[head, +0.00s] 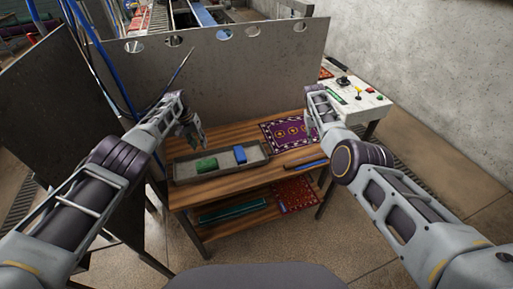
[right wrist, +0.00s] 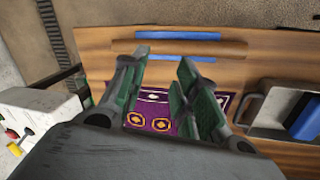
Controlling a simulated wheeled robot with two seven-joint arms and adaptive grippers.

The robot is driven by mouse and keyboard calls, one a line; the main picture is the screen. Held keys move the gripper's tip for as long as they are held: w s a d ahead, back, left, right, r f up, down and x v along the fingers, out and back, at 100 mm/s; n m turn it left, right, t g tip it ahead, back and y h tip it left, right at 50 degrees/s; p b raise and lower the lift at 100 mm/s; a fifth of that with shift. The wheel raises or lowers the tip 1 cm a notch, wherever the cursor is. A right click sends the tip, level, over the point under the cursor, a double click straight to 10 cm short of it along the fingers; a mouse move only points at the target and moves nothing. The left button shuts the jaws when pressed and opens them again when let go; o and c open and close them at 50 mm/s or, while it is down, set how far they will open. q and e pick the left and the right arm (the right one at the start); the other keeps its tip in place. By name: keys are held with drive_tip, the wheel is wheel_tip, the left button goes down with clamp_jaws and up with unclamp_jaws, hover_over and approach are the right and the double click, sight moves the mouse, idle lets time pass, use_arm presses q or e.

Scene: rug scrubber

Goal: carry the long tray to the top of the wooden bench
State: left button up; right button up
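The long grey tray (head: 222,172) lies flat on the top of the wooden bench (head: 218,190), toward its left. A green block (head: 206,165) and a blue block (head: 239,154) lie in it. My left gripper (head: 193,136) points down by the tray's far left side; whether it touches the tray, and how its fingers stand, I cannot tell. My right gripper (right wrist: 168,92) is open and empty over the purple rug in the right wrist view. The tray's end (right wrist: 262,102) with the blue block (right wrist: 303,120) shows to its right there.
The purple patterned rug (head: 283,133) lies on the bench top right of the tray. A blue bar (head: 305,165) lies near the front edge. The lower shelf holds a red rug (head: 295,194). A control panel (head: 357,99) stands at right; a grey metal wall (head: 240,75) rises behind.

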drive_tip(key=v, duration=1)
drive_tip(key=shift+a+r, duration=0.15)
drive_tip(key=shift+r, duration=0.2)
idle(0.3)
drive_tip(key=shift+s+f, duration=0.1)
drive_tip(key=shift+s, duration=0.05)
